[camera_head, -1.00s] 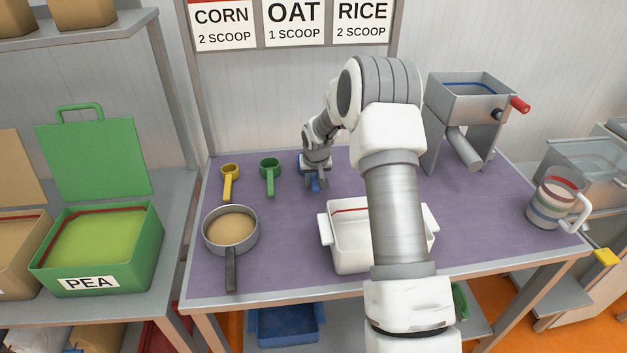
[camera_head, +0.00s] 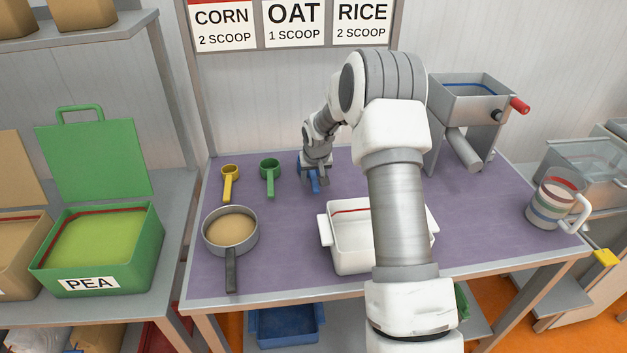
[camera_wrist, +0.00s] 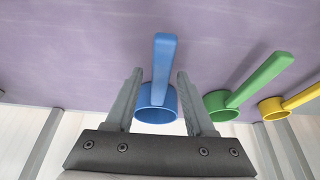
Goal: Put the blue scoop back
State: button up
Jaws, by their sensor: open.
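The blue scoop (camera_wrist: 163,72) stands on the purple table top near its back edge, in line with the green scoop (camera_head: 270,170) and the yellow scoop (camera_head: 229,181). In the head view the blue scoop (camera_head: 314,183) is partly hidden by my gripper (camera_head: 316,176). In the wrist view my gripper (camera_wrist: 158,100) is open, with one finger on each side of the blue scoop. Gaps show between the fingers and the scoop. The green scoop (camera_wrist: 245,86) and yellow scoop (camera_wrist: 285,105) lie to the right there.
A pan (camera_head: 231,231) of grain is at the front left. A white bin (camera_head: 350,256) is partly behind my arm. A mill (camera_head: 466,110) stands at the back right, and a striped jug (camera_head: 556,198) at the right edge.

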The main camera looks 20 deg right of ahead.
jog(key=s+a+f+v, duration=0.1)
jog(key=v, duration=1)
jog(key=s+a+v, duration=0.1)
jog(key=s+v, duration=0.1)
jog(key=v, duration=0.9)
jog(key=s+a+r+n+p, duration=0.1)
jog(key=s+r, duration=0.4)
jog(key=s, duration=0.9)
jog(key=s+a+r+n+t+y+p, duration=0.1)
jog(key=s+a+r, duration=0.4)
jog(key=s, duration=1)
jog(key=shift+a+p, duration=0.7)
jog(key=shift+p, duration=0.15)
